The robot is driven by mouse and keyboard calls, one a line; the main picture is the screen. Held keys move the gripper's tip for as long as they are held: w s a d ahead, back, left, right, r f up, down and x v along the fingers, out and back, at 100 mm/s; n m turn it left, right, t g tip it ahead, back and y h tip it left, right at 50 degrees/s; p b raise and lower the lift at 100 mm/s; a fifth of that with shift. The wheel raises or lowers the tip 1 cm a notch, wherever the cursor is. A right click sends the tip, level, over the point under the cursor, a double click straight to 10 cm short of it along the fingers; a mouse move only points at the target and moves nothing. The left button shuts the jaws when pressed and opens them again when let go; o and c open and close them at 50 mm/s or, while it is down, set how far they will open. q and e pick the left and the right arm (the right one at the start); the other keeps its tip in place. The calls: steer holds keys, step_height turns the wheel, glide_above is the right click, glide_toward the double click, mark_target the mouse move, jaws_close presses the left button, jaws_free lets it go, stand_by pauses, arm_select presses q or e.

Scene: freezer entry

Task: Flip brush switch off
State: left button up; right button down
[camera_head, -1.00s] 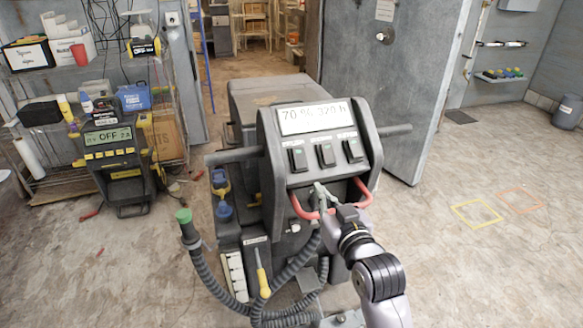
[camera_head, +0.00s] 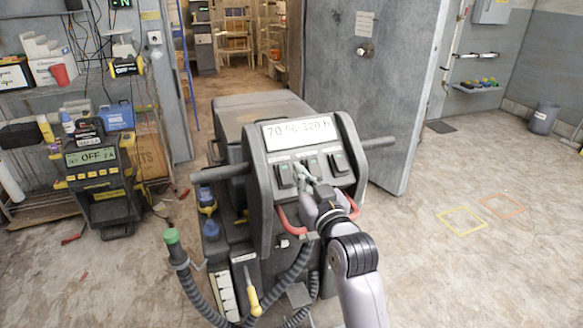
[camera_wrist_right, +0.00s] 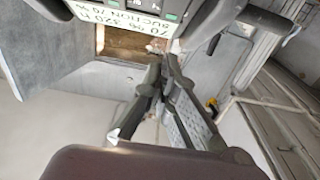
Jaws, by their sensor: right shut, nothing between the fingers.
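The cleaning machine's dark control panel (camera_head: 262,190) carries a white display (camera_head: 299,131) and a row of three black rocker switches. The left switch (camera_head: 284,175) and right switch (camera_head: 340,163) show clearly. The middle switch (camera_head: 312,164) is partly behind my right gripper (camera_head: 302,172). The switch labels are too small to read, so I cannot tell which is the brush switch. My right gripper is shut and empty, its tips in front of the panel between the left and middle switches. Contact cannot be told. My left gripper is not in view.
A red handle loop (camera_head: 288,222) lies just below the switches, near my right gripper. Grey bars (camera_head: 222,172) stick out at both sides of the panel. A green-capped hose (camera_head: 172,240) stands at the left. Open floor (camera_head: 490,270) lies to the right.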

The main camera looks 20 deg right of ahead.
mark_target(286, 174)
steer(key=shift+w+a+f, duration=0.1)
steer(key=shift+w+f, duration=0.3)
steer(key=shift+w, duration=0.7)
steer(key=shift+w+d+f, duration=0.1)
steer(key=shift+w+f, duration=0.35)
steer(key=shift+w, duration=0.7)
steer(key=shift+w+a+f, duration=0.1)
steer(key=shift+w+f, duration=0.3)
steer(key=shift+w, duration=0.7)
